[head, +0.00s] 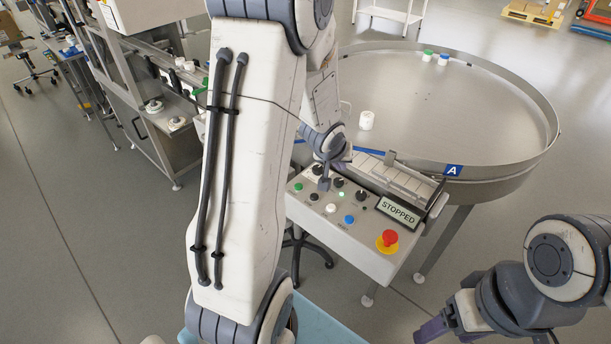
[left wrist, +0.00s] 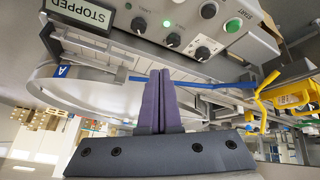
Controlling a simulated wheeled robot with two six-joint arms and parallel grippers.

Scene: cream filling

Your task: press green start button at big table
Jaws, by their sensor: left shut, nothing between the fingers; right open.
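The big round metal table (head: 530,160) carries a blue label "A". A control panel (head: 316,222) stands at its near edge. The green start button (head: 298,187) is at the panel's left end; in the left wrist view the green button (left wrist: 233,25), labelled START, is at the upper right. My left gripper (head: 325,185) is over the panel's back row of knobs, to the right of the green button. Its purple fingers (left wrist: 159,76) are shut and empty, apart from the button. My right gripper (head: 432,328) is open at the lower right, away from the panel.
The panel has black knobs (head: 361,196), a lit green lamp (head: 341,194), a white button (head: 331,208), a blue button (head: 349,219) and a red emergency stop (head: 387,240). Its display (head: 398,211) reads STOPPED. A white jar (head: 366,120) stands on the table.

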